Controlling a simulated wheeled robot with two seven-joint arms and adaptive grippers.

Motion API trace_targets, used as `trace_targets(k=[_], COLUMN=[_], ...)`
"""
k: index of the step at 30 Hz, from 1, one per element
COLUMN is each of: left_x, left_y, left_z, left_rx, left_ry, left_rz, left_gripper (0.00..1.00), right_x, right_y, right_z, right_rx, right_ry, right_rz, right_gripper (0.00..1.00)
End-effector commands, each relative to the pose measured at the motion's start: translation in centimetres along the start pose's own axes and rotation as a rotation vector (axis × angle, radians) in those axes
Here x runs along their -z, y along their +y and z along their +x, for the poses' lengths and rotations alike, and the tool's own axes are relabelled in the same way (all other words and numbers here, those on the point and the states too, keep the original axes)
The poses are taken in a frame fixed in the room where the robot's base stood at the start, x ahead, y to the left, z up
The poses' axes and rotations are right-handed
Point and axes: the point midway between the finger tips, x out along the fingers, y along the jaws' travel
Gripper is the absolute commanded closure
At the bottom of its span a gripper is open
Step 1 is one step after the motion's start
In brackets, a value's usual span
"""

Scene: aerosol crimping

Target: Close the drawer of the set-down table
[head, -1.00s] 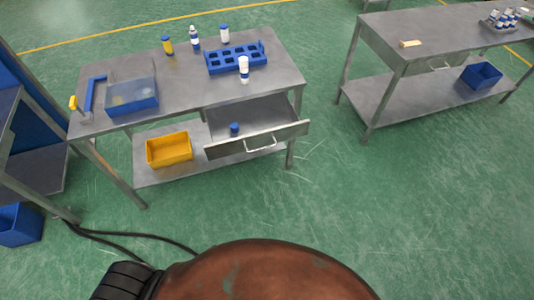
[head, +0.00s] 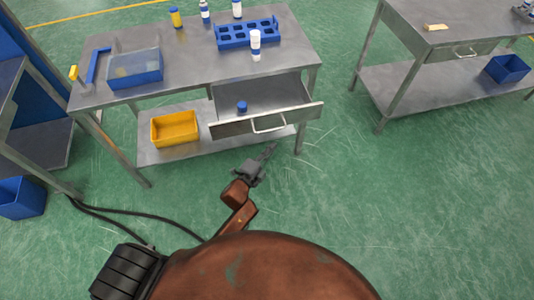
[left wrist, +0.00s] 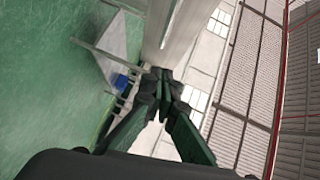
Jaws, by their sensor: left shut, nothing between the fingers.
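The grey metal table (head: 190,70) in front of me has its drawer (head: 295,117) pulled out. The drawer's front carries a bar handle (head: 268,129), and a small blue cap-like piece (head: 242,107) lies inside. My left gripper (head: 270,150) is shut and empty. It is just in front of the drawer front and below its handle in the head view, apparently not touching it. In the left wrist view the fingertips (left wrist: 160,76) are together, with a pale grey surface beyond them. My right gripper is not in view.
On the tabletop are a blue rack (head: 247,37), a white bottle (head: 255,45) and a clear-topped blue box (head: 136,78). A yellow bin (head: 175,130) is on the lower shelf. A second table (head: 445,70) stands right, with open green floor between.

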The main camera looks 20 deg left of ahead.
Motion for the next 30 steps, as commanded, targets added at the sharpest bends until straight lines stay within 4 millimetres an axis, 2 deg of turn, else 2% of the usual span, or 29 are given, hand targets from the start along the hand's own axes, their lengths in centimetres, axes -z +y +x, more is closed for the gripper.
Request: trace_targets(k=[1, 6, 12, 19, 30], left_x=[0.0, 0.0, -2.0, -2.8, -3.0], left_y=[0.1, 0.1, 0.2, 0.1, 0.1], left_z=[1.2, 4.6, 6.5, 7.2, 7.3], left_rx=[0.001, 0.001, -0.002, -0.001, -0.001], left_ry=[0.001, 0.001, 0.0, 0.0, 0.0], left_rz=[-0.001, -0.002, 0.0, -0.002, -0.002], left_gripper=[1.0, 1.0, 1.0, 1.0, 1.0], right_x=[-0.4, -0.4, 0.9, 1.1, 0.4], right_y=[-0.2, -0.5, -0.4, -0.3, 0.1], right_z=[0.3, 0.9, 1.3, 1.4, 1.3], right_rx=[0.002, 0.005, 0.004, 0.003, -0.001], right_ry=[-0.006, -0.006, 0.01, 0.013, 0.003], right_rz=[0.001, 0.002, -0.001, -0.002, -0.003], right_gripper=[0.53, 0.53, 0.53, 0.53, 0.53])
